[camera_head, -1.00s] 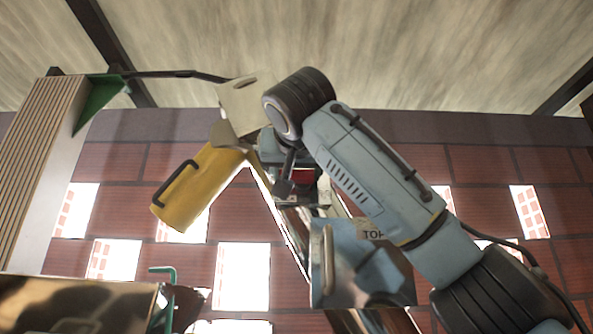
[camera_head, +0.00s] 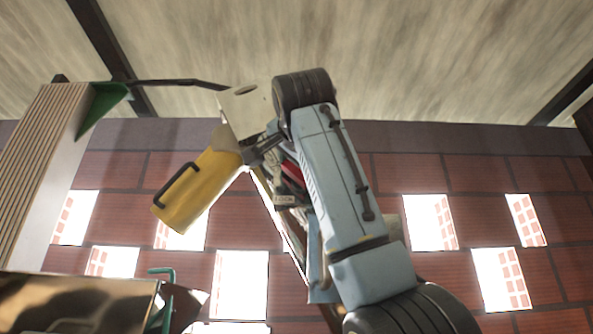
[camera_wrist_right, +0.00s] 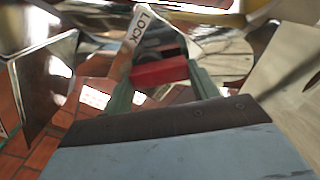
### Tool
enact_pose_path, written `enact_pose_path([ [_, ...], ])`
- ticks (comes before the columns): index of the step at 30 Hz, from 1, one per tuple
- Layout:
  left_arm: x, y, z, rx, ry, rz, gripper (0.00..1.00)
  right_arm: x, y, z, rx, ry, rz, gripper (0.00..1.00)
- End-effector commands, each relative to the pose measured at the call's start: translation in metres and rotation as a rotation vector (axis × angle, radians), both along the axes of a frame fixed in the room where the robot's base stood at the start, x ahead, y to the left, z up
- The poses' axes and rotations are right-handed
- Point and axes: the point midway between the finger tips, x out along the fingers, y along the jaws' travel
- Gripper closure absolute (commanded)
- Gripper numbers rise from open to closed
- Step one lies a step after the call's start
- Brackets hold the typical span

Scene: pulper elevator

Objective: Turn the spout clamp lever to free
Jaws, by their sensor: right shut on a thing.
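The red lever (camera_wrist_right: 160,72) of the spout clamp shows in the right wrist view between the two green fingers of my right gripper (camera_wrist_right: 163,84), which is shut on it. A pale plate marked LOCK (camera_wrist_right: 141,27) stands just beyond the lever. In the head view a bit of red (camera_head: 292,173) shows behind my right arm, which hides most of the clamp and my right gripper. The yellow spout (camera_head: 202,192) with a black handle hangs tilted to the left of it. My left gripper is not in view.
A slatted column (camera_head: 40,165) with a green scoop-like part (camera_head: 103,103) stands at the left. A shiny metal body (camera_head: 75,300) with a green hooked rod (camera_head: 162,271) is at lower left. A brick wall (camera_head: 470,240) with bright openings lies behind. Room is free at the right.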

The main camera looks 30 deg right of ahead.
Motion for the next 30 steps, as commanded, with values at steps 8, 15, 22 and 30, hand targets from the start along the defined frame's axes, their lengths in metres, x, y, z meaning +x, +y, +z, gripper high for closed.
enact_pose_path([
  [8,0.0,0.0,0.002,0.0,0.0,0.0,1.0,-0.002,-0.002,0.001,0.225,-0.138,0.001,0.64],
  [15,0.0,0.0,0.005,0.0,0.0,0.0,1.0,-0.003,-0.005,0.002,0.412,-0.252,-0.001,0.64],
  [22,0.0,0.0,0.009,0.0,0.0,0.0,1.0,-0.004,-0.007,0.001,0.557,-0.34,-0.002,0.64],
  [30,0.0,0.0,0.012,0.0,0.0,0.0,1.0,-0.005,-0.009,0.0,0.661,-0.405,-0.003,0.64],
])
